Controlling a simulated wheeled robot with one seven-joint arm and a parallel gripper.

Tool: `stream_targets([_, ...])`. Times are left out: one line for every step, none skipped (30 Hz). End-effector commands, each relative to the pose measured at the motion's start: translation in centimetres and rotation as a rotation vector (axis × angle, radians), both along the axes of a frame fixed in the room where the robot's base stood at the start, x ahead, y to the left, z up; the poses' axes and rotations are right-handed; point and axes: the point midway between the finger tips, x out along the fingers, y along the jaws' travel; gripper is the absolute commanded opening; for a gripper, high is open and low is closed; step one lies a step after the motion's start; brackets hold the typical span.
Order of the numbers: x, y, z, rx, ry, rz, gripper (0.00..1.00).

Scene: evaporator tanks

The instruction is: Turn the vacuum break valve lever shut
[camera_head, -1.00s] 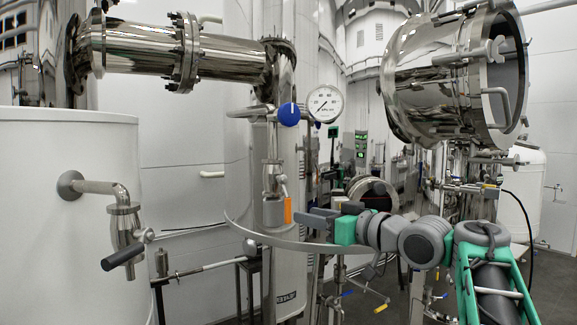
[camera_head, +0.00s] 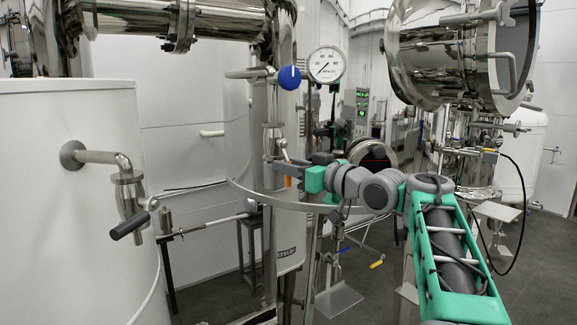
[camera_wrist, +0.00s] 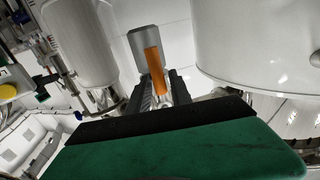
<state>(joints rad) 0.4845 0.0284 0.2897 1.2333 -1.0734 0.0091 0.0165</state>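The vacuum break valve lever appears to be the orange handle (camera_head: 288,181) hanging below the small steel valve (camera_head: 274,140) on the vertical pipe. In the wrist view the orange lever (camera_wrist: 153,62) points up, away from the green gripper body. My gripper (camera_head: 283,171) is at the lever, with its grey fingers reaching it from the right. In the wrist view the dark ribbed fingers (camera_wrist: 162,92) stand apart on either side of the lever's lower part. I cannot tell whether they touch it.
A blue knob (camera_head: 289,77) and a round pressure gauge (camera_head: 326,64) are above my gripper. A curved steel rail (camera_head: 300,205) passes just below it. A white tank (camera_head: 65,200) with a black-handled tap (camera_head: 128,222) stands at left. Steel vessels fill the upper right.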

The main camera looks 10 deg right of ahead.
Motion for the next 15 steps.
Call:
stream_targets([-0.01,-0.01,0.00,0.000,0.000,0.000,0.21])
stream_targets([-0.01,-0.01,0.01,0.000,0.000,0.000,0.18])
stream_targets([-0.01,0.00,0.01,0.000,0.000,0.000,0.15])
stream_targets([-0.01,0.00,0.01,0.000,0.000,0.000,0.12])
stream_targets([-0.02,-0.01,0.01,0.000,0.000,0.000,0.10])
stream_targets([-0.02,-0.01,0.01,0.000,0.000,0.000,0.07])
stream_targets([-0.02,-0.01,0.01,0.000,0.000,0.000,0.04])
stream_targets([-0.02,-0.01,0.01,0.000,0.000,0.000,0.02])
stream_targets([-0.02,-0.01,0.01,0.000,0.000,0.000,0.00])
stream_targets([-0.02,-0.01,0.01,0.000,0.000,0.000,0.00])
stream_targets([-0.02,-0.01,0.01,0.000,0.000,0.000,0.00])
stream_targets([-0.02,-0.01,0.02,0.000,0.000,0.000,0.00])
stream_targets([-0.02,-0.01,0.02,0.000,0.000,0.000,0.00])
stream_targets([-0.02,-0.01,0.02,0.000,0.000,0.000,0.00])
stream_targets([-0.02,-0.01,0.02,0.000,0.000,0.000,0.00])
